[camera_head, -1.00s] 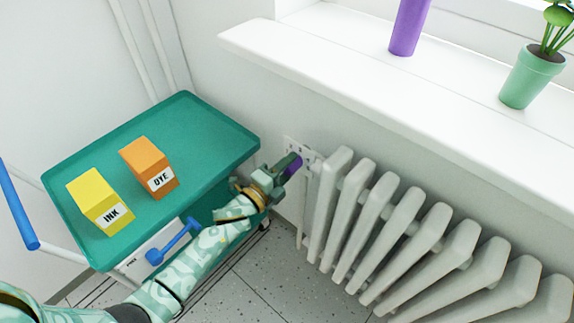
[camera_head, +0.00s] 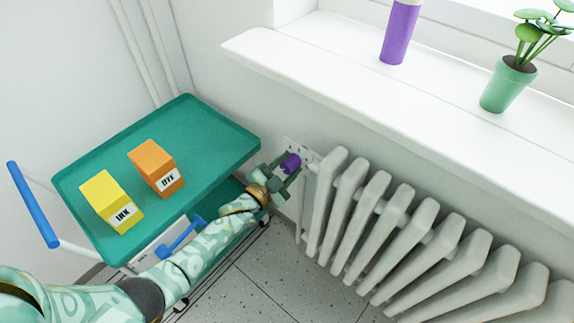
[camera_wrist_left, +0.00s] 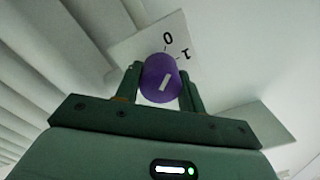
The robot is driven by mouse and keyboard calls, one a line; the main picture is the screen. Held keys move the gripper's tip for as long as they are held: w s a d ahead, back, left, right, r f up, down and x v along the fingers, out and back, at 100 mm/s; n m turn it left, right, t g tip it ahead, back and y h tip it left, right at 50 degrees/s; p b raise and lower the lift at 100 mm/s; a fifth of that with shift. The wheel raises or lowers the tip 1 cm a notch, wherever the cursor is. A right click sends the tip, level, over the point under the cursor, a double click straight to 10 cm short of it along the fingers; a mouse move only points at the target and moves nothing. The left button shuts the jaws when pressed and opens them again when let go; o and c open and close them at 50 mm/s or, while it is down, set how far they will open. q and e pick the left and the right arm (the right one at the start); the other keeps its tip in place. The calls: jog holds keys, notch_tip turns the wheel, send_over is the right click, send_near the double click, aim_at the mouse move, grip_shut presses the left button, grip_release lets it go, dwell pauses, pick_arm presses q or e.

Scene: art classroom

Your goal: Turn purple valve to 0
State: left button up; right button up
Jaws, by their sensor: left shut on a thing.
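The purple valve (camera_head: 291,162) sits on the wall at the left end of the radiator. My right gripper is not in view.
The white radiator (camera_head: 400,230) stands close right of the valve. A green cart (camera_head: 215,125) with a yellow INK box (camera_head: 110,200) and an orange DYE box (camera_head: 156,168) stands left. A white sill (camera_head: 400,110) overhangs, bearing a purple cylinder (camera_head: 399,35) and potted plant (camera_head: 506,85).

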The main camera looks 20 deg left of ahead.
pick_arm(q)
jog(key=shift+a+n, duration=0.1)
jog(key=shift+n, duration=0.6)
jog(key=shift+f, duration=0.1)
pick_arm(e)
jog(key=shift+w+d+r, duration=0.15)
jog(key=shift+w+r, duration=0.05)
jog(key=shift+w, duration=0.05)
pick_arm(q)
jog(key=shift+s, duration=0.1)
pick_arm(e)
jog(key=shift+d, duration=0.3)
pick_arm(q)
jog(key=o, duration=1)
jog(key=shift+c, duration=0.2)
